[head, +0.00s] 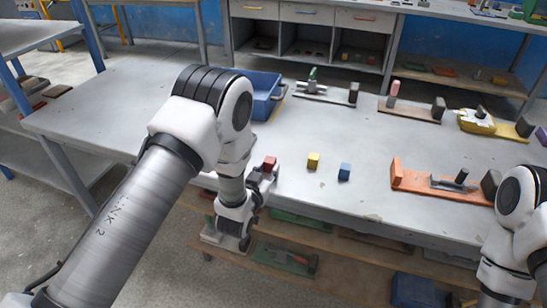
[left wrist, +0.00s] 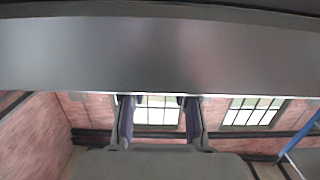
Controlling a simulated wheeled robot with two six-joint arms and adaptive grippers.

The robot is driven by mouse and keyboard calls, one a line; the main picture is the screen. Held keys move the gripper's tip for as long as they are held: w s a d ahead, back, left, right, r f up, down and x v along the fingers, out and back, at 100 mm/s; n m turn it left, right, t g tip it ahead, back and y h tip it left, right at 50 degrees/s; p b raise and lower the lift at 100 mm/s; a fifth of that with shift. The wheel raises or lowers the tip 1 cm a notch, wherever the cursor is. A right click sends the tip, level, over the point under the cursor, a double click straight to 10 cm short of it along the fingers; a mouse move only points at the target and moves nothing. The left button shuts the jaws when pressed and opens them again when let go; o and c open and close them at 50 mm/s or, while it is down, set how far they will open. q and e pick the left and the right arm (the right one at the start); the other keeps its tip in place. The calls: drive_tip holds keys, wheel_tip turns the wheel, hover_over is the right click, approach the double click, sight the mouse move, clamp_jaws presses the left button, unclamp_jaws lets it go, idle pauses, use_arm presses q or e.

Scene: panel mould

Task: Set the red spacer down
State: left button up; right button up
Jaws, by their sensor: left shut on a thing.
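The red spacer (head: 269,161) is a small red block at the front edge of the grey table (head: 225,103), left of a yellow block. My left gripper (head: 265,172) is shut on it, reaching up from the front edge. Whether the spacer touches the table top is hard to tell. In the left wrist view the two dark fingers (left wrist: 158,118) show against a window, and the spacer cannot be made out there. My right arm comes in at the right edge, with its gripper out of view.
A yellow block (head: 313,160) and a blue block (head: 344,172) stand right of the spacer. An orange-ended fixture (head: 420,180) lies further right. A blue bin (head: 264,95) stands behind my left arm. Several tools line the table's back.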

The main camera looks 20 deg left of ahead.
sight(273, 158)
use_arm(q)
drive_tip(key=w, duration=0.4)
drive_tip(key=shift+w+r+p, duration=0.1)
drive_tip(key=shift+w+p, duration=0.3)
drive_tip(key=shift+w+d+f, duration=0.1)
drive_tip(key=shift+w+f, duration=0.1)
drive_tip(key=shift+w, duration=0.05)
drive_tip(key=shift+s+f, duration=0.1)
drive_tip(key=shift+f, duration=0.05)
drive_tip(key=shift+f, duration=0.15)
drive_tip(key=o, duration=1)
drive_tip(key=shift+o, duration=0.2)
